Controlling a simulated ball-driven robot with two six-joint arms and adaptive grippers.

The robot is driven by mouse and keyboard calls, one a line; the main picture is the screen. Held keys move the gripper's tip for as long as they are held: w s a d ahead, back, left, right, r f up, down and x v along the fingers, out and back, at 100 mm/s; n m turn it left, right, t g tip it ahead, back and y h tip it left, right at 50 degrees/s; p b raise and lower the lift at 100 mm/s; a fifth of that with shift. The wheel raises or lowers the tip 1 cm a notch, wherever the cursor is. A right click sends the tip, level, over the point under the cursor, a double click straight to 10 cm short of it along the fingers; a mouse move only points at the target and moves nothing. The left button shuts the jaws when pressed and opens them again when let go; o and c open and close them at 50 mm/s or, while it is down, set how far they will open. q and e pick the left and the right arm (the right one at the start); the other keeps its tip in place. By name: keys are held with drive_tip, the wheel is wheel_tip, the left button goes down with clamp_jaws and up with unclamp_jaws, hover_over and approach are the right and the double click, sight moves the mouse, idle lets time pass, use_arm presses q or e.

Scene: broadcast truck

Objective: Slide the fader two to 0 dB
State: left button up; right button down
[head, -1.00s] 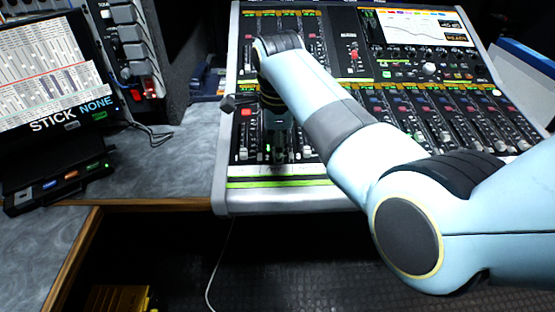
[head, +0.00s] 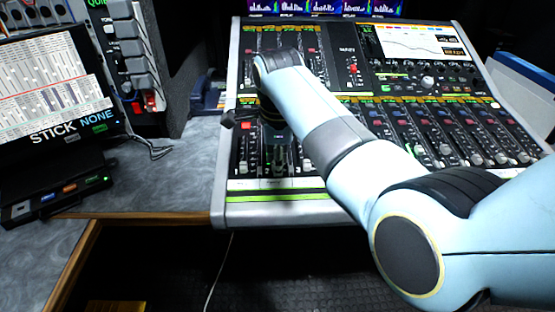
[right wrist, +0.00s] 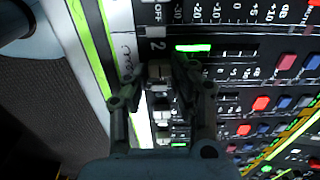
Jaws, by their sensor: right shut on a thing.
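The mixing console (head: 226,205) fills the middle of the head view, with fader strips in rows. My right gripper (head: 278,162) points down onto the lower left fader bank near the front edge. In the right wrist view its two fingers (right wrist: 160,85) stand on either side of a pale fader cap (right wrist: 158,69) beside the printed label 2, shut on it. The cap sits near the label end of its strip, with the dB scale (right wrist: 235,72) running away from it. The right arm hides part of the bank in the head view. My left gripper is not in view.
Other fader caps (right wrist: 161,103) stand close beside the gripper. A laptop-like screen (head: 48,95) and a small black box (head: 55,197) are on the left desk. Bare grey desk (head: 170,185) lies between them and the console.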

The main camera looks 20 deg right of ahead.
drive_tip(key=w+b, duration=0.1)
drive_tip(key=w, duration=0.1)
drive_tip(key=w+d+b, duration=0.1)
drive_tip(key=w, duration=0.1)
drive_tip(key=w+d+b, duration=0.1)
drive_tip(key=w, duration=0.1)
drive_tip(key=shift+w+r, duration=0.15)
drive_tip(key=shift+r, duration=0.05)
drive_tip(key=shift+w+r, duration=0.15)
drive_tip(key=shift+w, duration=0.05)
drive_tip(key=shift+r, duration=0.1)
drive_tip(key=c, duration=1.1)
unclamp_jaws()
drive_tip(key=shift+r, duration=0.1)
drive_tip(key=r, duration=0.4)
drive_tip(key=s+r, duration=0.1)
drive_tip(key=r, duration=0.6)
drive_tip(key=shift+s+a+r, duration=0.25)
drive_tip(key=shift+r, duration=0.1)
